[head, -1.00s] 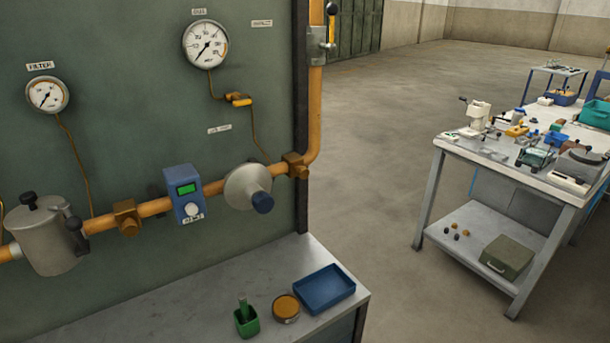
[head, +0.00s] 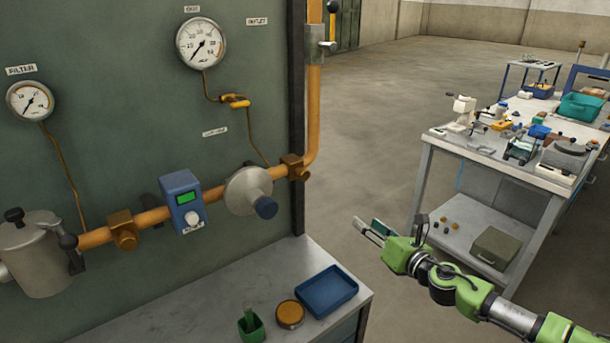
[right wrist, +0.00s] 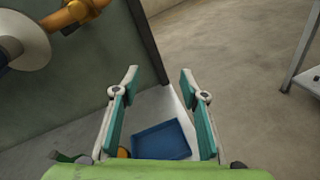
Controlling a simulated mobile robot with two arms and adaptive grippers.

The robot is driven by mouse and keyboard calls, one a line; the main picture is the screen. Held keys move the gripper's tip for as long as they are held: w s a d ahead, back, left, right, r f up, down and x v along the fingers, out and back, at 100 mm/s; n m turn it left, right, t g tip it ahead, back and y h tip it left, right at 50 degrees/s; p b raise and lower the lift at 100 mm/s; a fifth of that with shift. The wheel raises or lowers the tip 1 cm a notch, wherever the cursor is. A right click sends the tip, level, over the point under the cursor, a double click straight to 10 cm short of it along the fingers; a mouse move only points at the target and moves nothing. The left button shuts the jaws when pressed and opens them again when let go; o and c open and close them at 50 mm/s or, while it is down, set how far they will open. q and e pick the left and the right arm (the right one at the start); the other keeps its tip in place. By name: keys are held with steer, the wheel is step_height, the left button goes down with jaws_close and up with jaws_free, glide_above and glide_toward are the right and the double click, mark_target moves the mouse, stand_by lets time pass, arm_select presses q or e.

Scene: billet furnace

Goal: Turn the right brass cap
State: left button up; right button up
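Two brass fittings sit on the orange pipe along the green panel. The right brass fitting (head: 294,167) is near the panel's edge, where the pipe bends upward; the left one (head: 123,230) is left of the blue meter. I cannot make out a separate cap on either. The right one also seems to show in the right wrist view (right wrist: 83,12), at the top left. My right gripper (head: 370,229) is open and empty, below and right of the right fitting and apart from it. Its spread fingers show in the right wrist view (right wrist: 159,80). My left gripper is out of view.
The grey bench (head: 230,290) below the pipe holds a blue tray (head: 327,312), a round orange-topped tin (head: 290,314) and a green cup (head: 251,329). A silver regulator (head: 240,190) sits just left of the right fitting. A cluttered table (head: 500,166) stands at the right.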

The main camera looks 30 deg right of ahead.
steer(key=w+a+r+n+t+y, duration=0.2)
steer(key=a+r+n+y, duration=0.1)
steer(key=a+r+n, duration=0.55)
steer(key=m, duration=0.2)
glide_toward(306, 176)
steer(key=shift+w, duration=0.95)
steer(key=shift+w+a+r+p, duration=0.1)
steer(key=shift+w+p, duration=0.75)
steer(key=shift+w, duration=0.7)
steer(key=shift+w+a+r+p, duration=0.15)
steer(key=shift+w+p, duration=0.65)
steer(key=shift+w, duration=0.8)
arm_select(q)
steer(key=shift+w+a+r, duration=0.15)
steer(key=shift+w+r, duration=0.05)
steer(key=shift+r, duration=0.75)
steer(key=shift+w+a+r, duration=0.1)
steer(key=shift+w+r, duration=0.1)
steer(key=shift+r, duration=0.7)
arm_select(e)
steer(key=shift+w+f, duration=0.15)
steer(key=shift+w, duration=0.8)
steer(key=c, duration=1.1)
